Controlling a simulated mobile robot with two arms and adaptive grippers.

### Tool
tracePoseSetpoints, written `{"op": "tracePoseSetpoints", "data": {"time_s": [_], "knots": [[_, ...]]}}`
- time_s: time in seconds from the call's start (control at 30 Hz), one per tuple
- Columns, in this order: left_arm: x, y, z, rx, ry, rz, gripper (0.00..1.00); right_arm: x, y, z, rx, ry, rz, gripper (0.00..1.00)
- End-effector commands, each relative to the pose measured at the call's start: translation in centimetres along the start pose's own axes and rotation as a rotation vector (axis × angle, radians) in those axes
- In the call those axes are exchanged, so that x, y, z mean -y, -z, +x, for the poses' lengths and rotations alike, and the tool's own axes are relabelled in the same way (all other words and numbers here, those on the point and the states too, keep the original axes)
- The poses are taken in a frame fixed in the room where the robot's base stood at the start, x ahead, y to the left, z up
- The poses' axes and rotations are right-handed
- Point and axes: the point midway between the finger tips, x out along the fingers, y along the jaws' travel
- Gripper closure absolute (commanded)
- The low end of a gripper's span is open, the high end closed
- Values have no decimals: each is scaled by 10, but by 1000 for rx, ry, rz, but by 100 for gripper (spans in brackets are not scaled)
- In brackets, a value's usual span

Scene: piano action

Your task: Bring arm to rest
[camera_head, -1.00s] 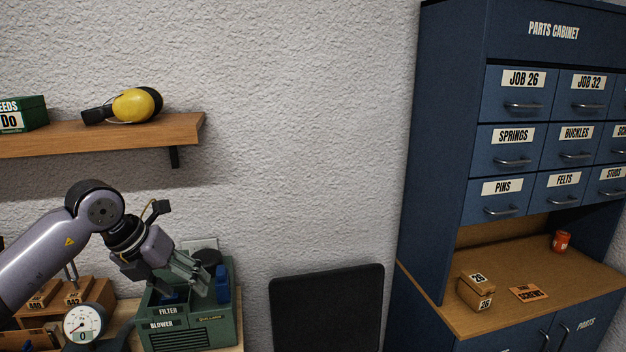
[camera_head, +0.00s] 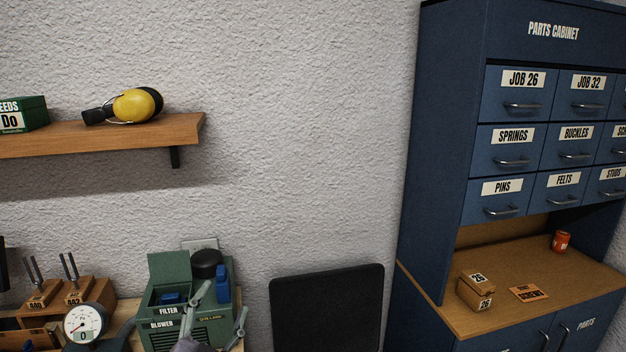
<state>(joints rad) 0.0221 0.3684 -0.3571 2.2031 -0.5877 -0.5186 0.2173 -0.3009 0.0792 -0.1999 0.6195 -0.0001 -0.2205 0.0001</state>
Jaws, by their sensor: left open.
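My left gripper (camera_head: 217,320) is low in the view at the bottom edge, in front of the green filter and blower box. Its two grey fingers point up and stand apart, with nothing between them. Most of the left arm is out of the picture below. My right gripper is not in view.
The green box (camera_head: 165,341) stands on the bench at lower left, beside a round gauge (camera_head: 85,323) and tuning forks in wooden blocks (camera_head: 72,290). A wooden shelf (camera_head: 100,137) is above. A black panel (camera_head: 327,308) and the blue parts cabinet (camera_head: 436,120) are to the right.

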Motion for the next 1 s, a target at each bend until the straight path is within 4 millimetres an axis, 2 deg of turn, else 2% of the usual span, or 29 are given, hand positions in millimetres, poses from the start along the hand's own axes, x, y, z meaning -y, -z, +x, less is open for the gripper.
{"op": "tracePoseSetpoints", "data": {"time_s": [0.03,0.1,0.17,0.2,0.3,0.4,0.5,0.7,0.77,0.8,1.0], "knots": [[-8,-34,-20,146,-12,-71,42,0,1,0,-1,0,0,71],[-21,-77,-50,344,-37,-150,42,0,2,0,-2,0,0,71],[-35,-109,-80,504,-70,-209,42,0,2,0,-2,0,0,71],[-45,-126,-102,604,-97,-246,42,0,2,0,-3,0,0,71],[-68,-158,-156,821,-169,-315,42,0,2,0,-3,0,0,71],[-86,-174,-202,985,-237,-364,42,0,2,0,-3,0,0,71],[-101,-182,-244,1119,-303,-403,42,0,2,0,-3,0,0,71],[-123,-182,-315,1332,-429,-462,42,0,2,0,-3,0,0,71],[-128,-181,-335,1387,-468,-476,42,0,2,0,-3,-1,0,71],[-139,-197,-330,1383,-464,-470,42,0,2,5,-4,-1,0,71],[-178,-250,-329,1400,-472,-465,42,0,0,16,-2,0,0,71]]}}
